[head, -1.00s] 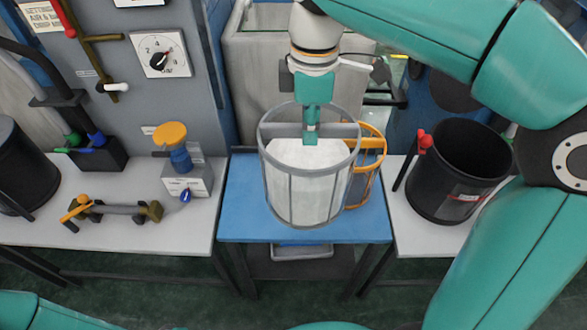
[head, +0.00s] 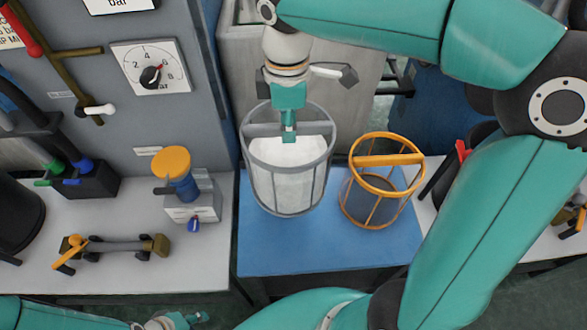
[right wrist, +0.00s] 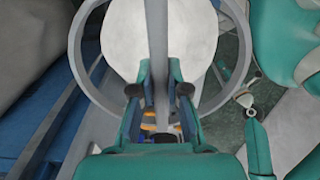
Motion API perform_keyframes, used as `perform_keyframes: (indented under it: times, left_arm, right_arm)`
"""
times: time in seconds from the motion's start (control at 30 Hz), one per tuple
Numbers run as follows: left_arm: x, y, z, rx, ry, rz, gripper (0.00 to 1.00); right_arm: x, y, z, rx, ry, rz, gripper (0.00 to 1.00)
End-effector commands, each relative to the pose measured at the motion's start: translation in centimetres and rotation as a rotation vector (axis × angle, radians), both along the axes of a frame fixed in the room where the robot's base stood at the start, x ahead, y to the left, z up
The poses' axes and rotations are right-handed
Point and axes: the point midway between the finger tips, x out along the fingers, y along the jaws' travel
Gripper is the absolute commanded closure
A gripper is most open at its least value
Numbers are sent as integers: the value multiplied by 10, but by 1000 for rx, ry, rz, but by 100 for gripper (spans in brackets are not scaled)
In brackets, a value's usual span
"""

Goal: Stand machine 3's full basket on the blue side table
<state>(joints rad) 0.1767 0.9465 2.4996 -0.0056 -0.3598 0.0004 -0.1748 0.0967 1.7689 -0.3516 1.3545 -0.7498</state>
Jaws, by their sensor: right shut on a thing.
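The full basket (head: 288,185) has a grey frame and white contents, and looks upright over the blue side table (head: 300,255). I cannot tell whether its bottom touches the table. My right gripper (head: 289,130) is shut on the grey bar across the basket's top. In the right wrist view the bar (right wrist: 158,60) runs between its fingers (right wrist: 160,92), with the white contents (right wrist: 125,45) below. My left gripper (head: 180,320) shows only partly at the bottom edge of the head view, and its jaws are unclear.
An orange-rimmed basket (head: 375,205) stands on the blue table, just right of the grey one. A bench with an orange-topped device (head: 172,163) is to the left. A grey panel with a dial (head: 150,68) rises behind it. The table's front is clear.

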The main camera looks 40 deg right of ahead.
Motion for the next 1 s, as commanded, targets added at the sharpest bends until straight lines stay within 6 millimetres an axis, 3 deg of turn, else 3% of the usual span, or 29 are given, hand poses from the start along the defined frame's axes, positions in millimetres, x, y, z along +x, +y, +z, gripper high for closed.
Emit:
perform_keyframes:
  times: [0.1, 0.3, 0.57, 0.8, 1.0]
  left_arm:
    - [0, 0, -4, 0, 0, 0, 60]
    - [0, 0, -6, 0, -1, 0, 60]
    - [0, 0, -7, 0, -1, 0, 60]
    - [0, 0, -9, 0, -1, 0, 60]
    - [0, 0, -9, 0, -1, 0, 60]
  right_arm:
    - [-1, 0, -35, -1, 6, 0, 100]
    - [-1, 0, -74, 0, 4, 2, 100]
    - [1, 2, -94, 0, 2, 4, 100]
    - [1, 2, -125, 0, 2, 7, 100]
    - [2, 2, -128, 0, -1, 7, 100]
